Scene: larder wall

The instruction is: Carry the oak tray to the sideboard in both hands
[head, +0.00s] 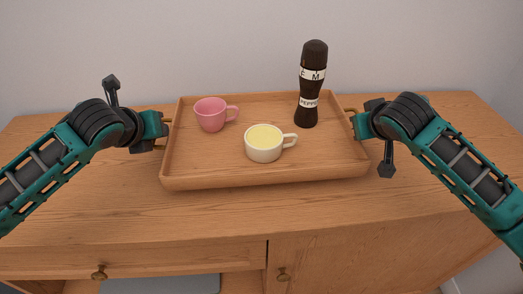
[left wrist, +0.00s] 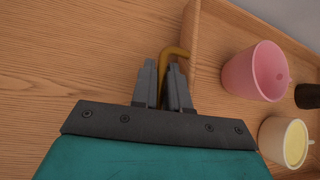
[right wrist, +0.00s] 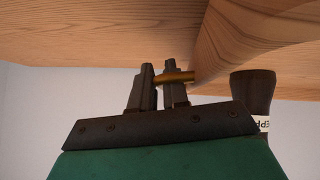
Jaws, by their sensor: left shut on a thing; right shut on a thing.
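The oak tray (head: 270,180) is level over the sideboard top (head: 250,215); I cannot tell whether it touches it. My left gripper (head: 165,132) is shut on the tray's left brass handle, which shows in the left wrist view (left wrist: 174,52). My right gripper (head: 352,124) is shut on the right brass handle, seen in the right wrist view (right wrist: 179,77). On the tray stand a pink cup (head: 210,115) at the back left, a cream cup (head: 263,149) with pale yellow contents near the middle, and a dark pepper mill (head: 313,85) at the back right. All three are upright.
The sideboard has a drawer with a brass knob (head: 99,273) and a door with another knob (head: 283,274). Its top is bare around the tray. A plain pale wall (head: 180,45) stands behind it.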

